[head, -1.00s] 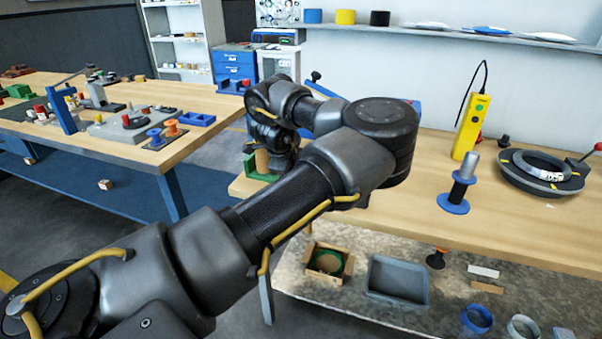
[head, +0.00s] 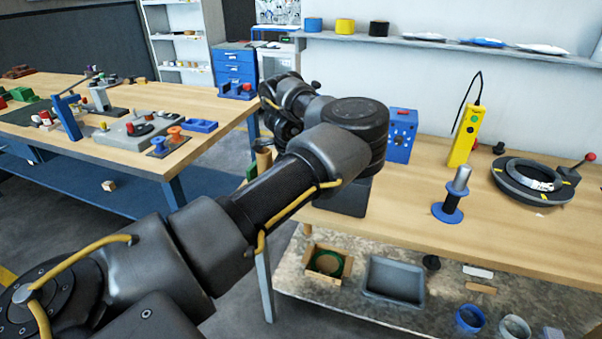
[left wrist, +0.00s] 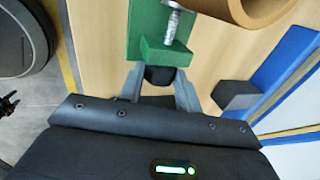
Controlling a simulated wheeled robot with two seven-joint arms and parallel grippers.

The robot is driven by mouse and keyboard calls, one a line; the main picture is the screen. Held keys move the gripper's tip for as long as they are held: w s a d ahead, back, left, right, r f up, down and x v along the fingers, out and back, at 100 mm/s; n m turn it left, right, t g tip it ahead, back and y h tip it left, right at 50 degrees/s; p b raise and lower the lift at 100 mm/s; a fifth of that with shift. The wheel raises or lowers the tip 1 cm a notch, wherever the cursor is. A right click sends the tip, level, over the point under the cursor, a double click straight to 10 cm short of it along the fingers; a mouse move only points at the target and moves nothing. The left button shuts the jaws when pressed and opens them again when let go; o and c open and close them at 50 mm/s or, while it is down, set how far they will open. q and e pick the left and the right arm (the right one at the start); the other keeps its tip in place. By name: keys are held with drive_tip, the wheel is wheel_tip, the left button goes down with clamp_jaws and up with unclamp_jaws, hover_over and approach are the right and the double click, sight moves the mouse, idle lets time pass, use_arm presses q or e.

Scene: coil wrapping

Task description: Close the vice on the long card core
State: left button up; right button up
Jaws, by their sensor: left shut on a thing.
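The green vice (left wrist: 150,20) shows at the top of the left wrist view, with a metal screw (left wrist: 172,24) running through it. A brown card core (left wrist: 250,10) lies at the top right beside it, cut off by the frame edge. Whether the jaws touch the core cannot be seen. My left gripper (left wrist: 159,78) is shut on the vice's black knob (left wrist: 158,74), one finger on each side. In the head view the core (head: 263,157) and a bit of green vice (head: 251,171) show behind my left arm, which hides most of them. My right gripper is out of view.
A blue box (head: 401,135), a yellow hand device (head: 465,135), a blue-flanged spindle (head: 452,203) and a dark ring fixture (head: 532,178) stand on the workbench. A grey tray (head: 395,280) lies on the lower shelf. Bare wood lies around the spindle.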

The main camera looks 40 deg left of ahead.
use_arm(q)
drive_tip(key=g+p, duration=0.1)
drive_tip(key=p, duration=0.2)
drive_tip(key=g+h+p, duration=0.1)
drive_tip(key=shift+w+a+r+g, duration=0.1)
drive_tip(key=shift+w+r+g, duration=0.15)
drive_tip(key=shift+r+g, duration=0.05)
drive_tip(key=shift+w+f+g+p, duration=0.15)
drive_tip(key=shift+g+p, duration=0.25)
drive_tip(key=shift+p, duration=0.25)
drive_tip(key=shift+f, duration=0.15)
drive_tip(key=o, duration=0.6)
